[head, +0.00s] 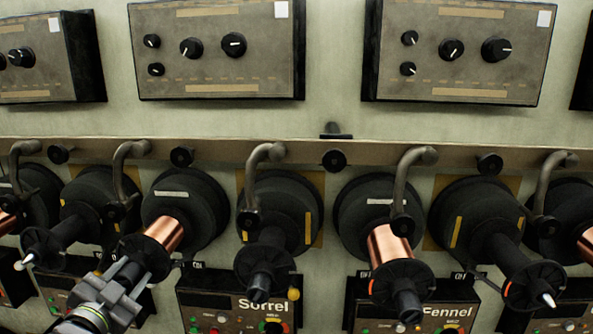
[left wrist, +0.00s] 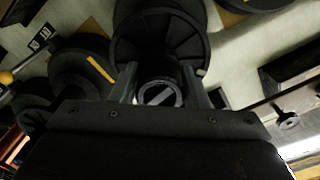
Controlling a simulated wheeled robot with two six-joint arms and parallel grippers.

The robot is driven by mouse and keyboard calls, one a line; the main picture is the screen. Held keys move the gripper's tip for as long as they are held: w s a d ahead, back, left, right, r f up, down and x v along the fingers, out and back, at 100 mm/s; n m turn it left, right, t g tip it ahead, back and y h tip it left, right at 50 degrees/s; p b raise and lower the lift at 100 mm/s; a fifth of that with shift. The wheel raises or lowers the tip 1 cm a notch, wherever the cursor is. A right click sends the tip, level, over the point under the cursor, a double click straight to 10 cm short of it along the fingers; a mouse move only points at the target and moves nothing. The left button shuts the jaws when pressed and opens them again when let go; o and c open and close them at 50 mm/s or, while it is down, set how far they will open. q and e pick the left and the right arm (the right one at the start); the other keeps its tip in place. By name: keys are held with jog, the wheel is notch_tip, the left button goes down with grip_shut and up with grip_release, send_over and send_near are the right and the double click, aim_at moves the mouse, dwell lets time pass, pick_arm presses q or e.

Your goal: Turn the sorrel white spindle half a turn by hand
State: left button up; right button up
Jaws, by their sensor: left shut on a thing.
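The sorrel white spindle is the black spindle with a white stripe on its back flange (head: 195,210) and copper wire (head: 165,233) on its core, above the left part of the Sorrel panel (head: 215,300). My left gripper (head: 128,278) is at its front end, in front of the front flange. In the left wrist view, its two fingers (left wrist: 160,88) stand on both sides of the spindle's round hub (left wrist: 160,95), shut on it. The hub's end face shows a pale slanted bar. The front flange (left wrist: 160,40) lies just behind. My right gripper is not in view.
A bare spindle with yellow stripes (head: 283,205) stands close on the right. Curved grey arms (head: 262,160) hang from the rail in front of the spindles. Another copper spindle (head: 390,243) stands above the Fennel panel (head: 450,312). Control boxes (head: 215,50) are higher on the wall.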

pick_arm(q)
jog(key=n, duration=0.5)
jog(key=shift+n, duration=0.4)
jog(key=o, duration=1.1)
jog(key=shift+s, duration=0.1)
